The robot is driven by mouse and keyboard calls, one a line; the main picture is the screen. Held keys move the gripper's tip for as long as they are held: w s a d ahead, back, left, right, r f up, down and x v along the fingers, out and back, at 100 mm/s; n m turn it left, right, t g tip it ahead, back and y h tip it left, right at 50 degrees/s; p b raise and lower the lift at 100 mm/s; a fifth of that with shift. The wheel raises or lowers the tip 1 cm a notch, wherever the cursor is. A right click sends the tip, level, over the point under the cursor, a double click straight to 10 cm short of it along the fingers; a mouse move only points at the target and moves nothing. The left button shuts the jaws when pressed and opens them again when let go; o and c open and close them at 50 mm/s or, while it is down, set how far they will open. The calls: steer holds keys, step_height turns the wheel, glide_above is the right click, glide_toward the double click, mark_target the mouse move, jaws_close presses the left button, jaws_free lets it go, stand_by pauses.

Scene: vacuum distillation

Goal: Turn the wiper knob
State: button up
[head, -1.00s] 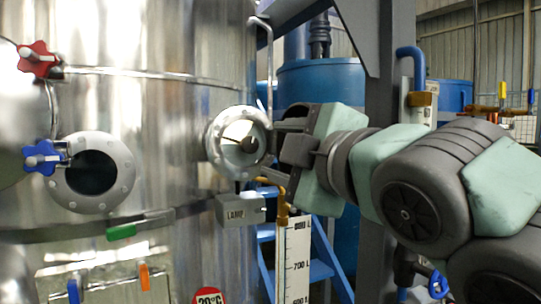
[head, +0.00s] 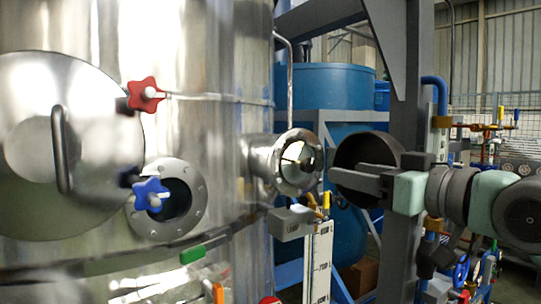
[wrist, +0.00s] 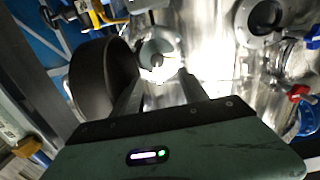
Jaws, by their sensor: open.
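The wiper knob (head: 307,160) is a small dark knob on the round, bolted sight glass (head: 283,178), which juts from the steel vessel's right side. In the wrist view the sight glass (wrist: 150,48) and its knob (wrist: 157,62) lie ahead, between my finger lines. My gripper (head: 332,176) is just right of the sight glass in the head view, apart from the knob. One finger shows clearly there; the other is mostly hidden. In the wrist view my gripper (wrist: 158,75) has its two fingers spread, with nothing between them.
A dark, round, hollow thing (head: 362,148) is close behind my gripper; it stands beside the left finger in the wrist view (wrist: 98,85). A grey lamp box (head: 290,222) and level scale (head: 320,262) are below the sight glass. A grey column (head: 408,100) stands behind.

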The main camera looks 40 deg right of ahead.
mark_target(310, 164)
steer(key=w+p, duration=0.1)
steer(key=w, duration=0.2)
steer(key=w+p, duration=0.1)
steer(key=w, duration=0.2)
steer(key=w+p, duration=0.1)
steer(key=w, duration=0.2)
steer(key=shift+w+d+r, duration=0.15)
steer(key=shift+w+d, duration=0.15)
steer(key=shift+d, duration=0.1)
steer(key=shift+w, duration=0.45)
jaws_close()
